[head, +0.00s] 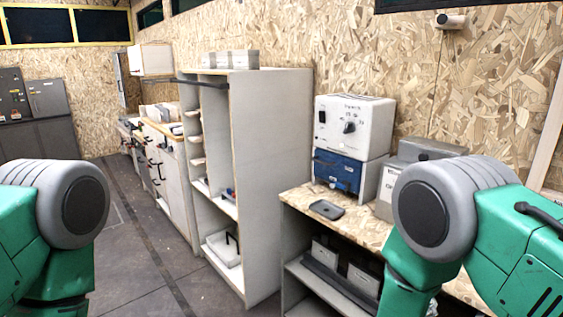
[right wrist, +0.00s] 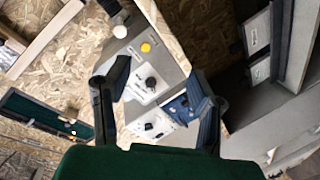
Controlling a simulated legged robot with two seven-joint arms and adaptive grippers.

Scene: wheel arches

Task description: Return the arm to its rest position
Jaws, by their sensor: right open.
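My right arm (head: 515,240), green with a grey round joint, comes in from the right in the head view, in front of the workbench. Its gripper is outside that view. In the right wrist view my right gripper (right wrist: 158,72) has its two dark fingers spread apart. The left gripper is not in any view.
A wooden-topped workbench (head: 300,197) carries the white control box (head: 352,127), a blue-fronted unit (head: 337,171) and a dark tray (head: 326,209). A tall pale shelf unit (head: 270,180) stands left of it. Grey floor (head: 130,260) is clear at the left.

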